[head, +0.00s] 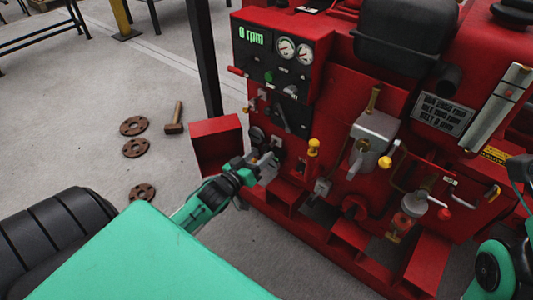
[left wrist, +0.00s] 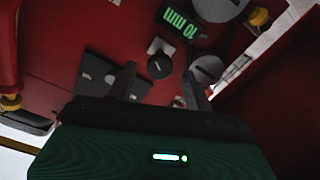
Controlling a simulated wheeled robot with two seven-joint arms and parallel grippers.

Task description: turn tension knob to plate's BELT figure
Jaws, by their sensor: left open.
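The tension knob appears to be the small dark round knob (left wrist: 160,67) on a pale square in the left wrist view. It stands between the fingertips of my left gripper (left wrist: 158,76), which is open and apart from it as far as I can tell. A green readout (left wrist: 181,25) beside it is seen upside down and seems to read 10 mm. In the head view my left gripper (head: 270,162) is at the low left of the red pumpset (head: 330,90). The dark plate (head: 443,112) has a BELT line; its figure is too small to read surely. My right gripper is out of view.
A 0 rpm panel (head: 251,36) with two gauges is above. A red open box (head: 216,145) stands left of my left gripper. Yellow-tipped levers (head: 313,147) stick out to its right. A hammer (head: 174,120) and rusty discs (head: 134,126) lie on the floor.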

